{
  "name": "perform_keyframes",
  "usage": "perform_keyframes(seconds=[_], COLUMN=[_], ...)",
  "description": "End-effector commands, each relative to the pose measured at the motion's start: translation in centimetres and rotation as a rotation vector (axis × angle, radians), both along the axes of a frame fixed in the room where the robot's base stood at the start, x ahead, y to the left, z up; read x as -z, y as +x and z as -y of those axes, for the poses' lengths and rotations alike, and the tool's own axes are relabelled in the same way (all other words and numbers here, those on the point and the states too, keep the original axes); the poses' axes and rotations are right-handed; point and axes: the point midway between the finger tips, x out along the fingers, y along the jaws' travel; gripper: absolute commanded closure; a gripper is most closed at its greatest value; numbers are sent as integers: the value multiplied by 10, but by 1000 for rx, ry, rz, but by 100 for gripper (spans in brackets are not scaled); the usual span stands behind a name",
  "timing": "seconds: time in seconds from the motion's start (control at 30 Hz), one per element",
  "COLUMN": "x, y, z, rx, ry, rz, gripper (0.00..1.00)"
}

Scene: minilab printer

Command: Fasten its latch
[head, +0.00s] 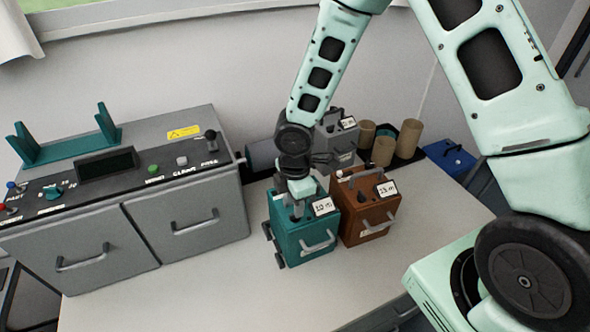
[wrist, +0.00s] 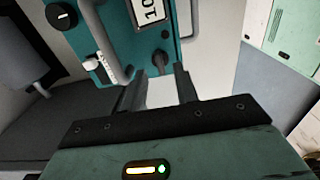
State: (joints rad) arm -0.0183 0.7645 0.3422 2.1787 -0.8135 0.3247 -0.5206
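A teal box (head: 305,235) with a white label and a grey front handle stands on the pale table. My gripper (head: 297,187) is over the top of this box in the head view, and my wrist hides part of its top. In the wrist view the teal box (wrist: 118,14) shows its label, a grey handle, a black knob (wrist: 61,15) and a small dark tab (wrist: 160,62) at its edge. My gripper (wrist: 159,90) is open, with its two fingers apart beside that edge and the pale table visible between them. I cannot tell which part is the latch or whether it is fastened.
A brown box (head: 368,208) stands close on the right of the teal one. A grey box (head: 338,140) and brown cylinders (head: 408,138) are behind. A grey console (head: 170,205) with drawers fills the left. The table front (head: 220,305) is clear.

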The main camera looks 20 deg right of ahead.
Motion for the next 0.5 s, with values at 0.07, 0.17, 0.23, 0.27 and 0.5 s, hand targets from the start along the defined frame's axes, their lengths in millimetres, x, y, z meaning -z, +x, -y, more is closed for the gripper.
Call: perform_keyframes(seconds=[0.07, 0.17, 0.23, 0.27, 0.5], x=[-19, -43, -60, -67, -118], y=[2, 1, 1, 1, 1], z=[1, 1, 1, 1, 1], rx=[4, 5, 4, 5, 3], ry=[1, 1, 0, 1, 0], rz=[6, 6, 6, 6, 5], gripper=[70, 70, 70, 70, 70])
